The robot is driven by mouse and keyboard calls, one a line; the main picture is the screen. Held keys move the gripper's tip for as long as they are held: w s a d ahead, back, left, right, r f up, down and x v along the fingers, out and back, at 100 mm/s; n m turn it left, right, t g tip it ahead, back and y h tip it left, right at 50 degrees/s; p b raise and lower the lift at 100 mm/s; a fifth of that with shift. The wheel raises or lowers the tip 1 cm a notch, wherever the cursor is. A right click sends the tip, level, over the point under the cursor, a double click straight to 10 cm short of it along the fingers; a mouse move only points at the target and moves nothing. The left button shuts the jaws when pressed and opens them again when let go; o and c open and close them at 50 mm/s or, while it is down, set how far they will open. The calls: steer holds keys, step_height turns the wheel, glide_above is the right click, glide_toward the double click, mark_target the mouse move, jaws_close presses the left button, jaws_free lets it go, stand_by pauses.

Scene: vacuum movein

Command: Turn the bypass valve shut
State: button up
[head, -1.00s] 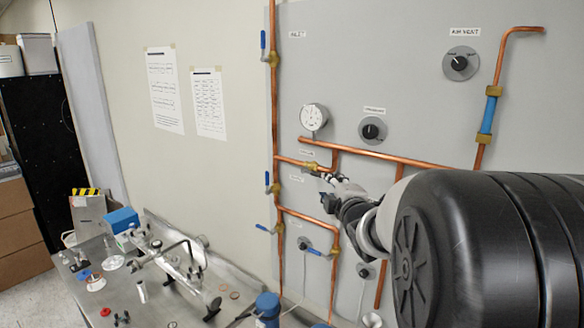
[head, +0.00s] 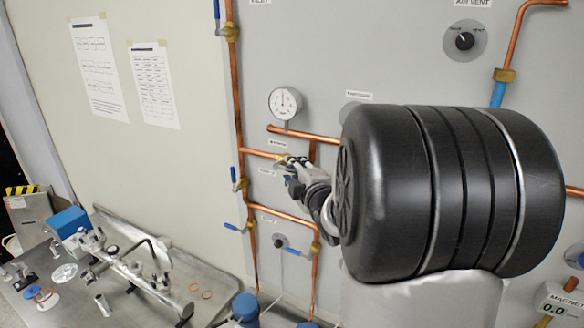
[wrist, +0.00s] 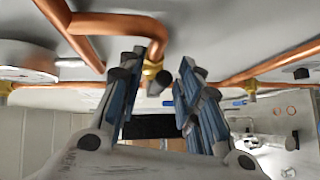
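A brass valve body (head: 282,158) sits on the short horizontal copper pipe below the round gauge, beside a small label (head: 278,143) too small to read surely; I take it for the bypass valve. My gripper (head: 290,164) is right at this valve, covering part of it and its handle. In the wrist view the brass fitting (wrist: 151,69) shows just beyond and between my fingertips, with a dark stub below it. My gripper (wrist: 157,68) is open, its two blue-padded fingers apart with a clear gap. I cannot tell whether a finger touches the valve.
Blue-handled valves stand on the left copper pipe (head: 239,110), above and below. The gauge (head: 285,103) is just above my gripper. An air vent knob (head: 465,41) is at upper right.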

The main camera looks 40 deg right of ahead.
steer(key=shift+s, duration=0.1)
steer(key=shift+c, duration=0.7)
jaws_close()
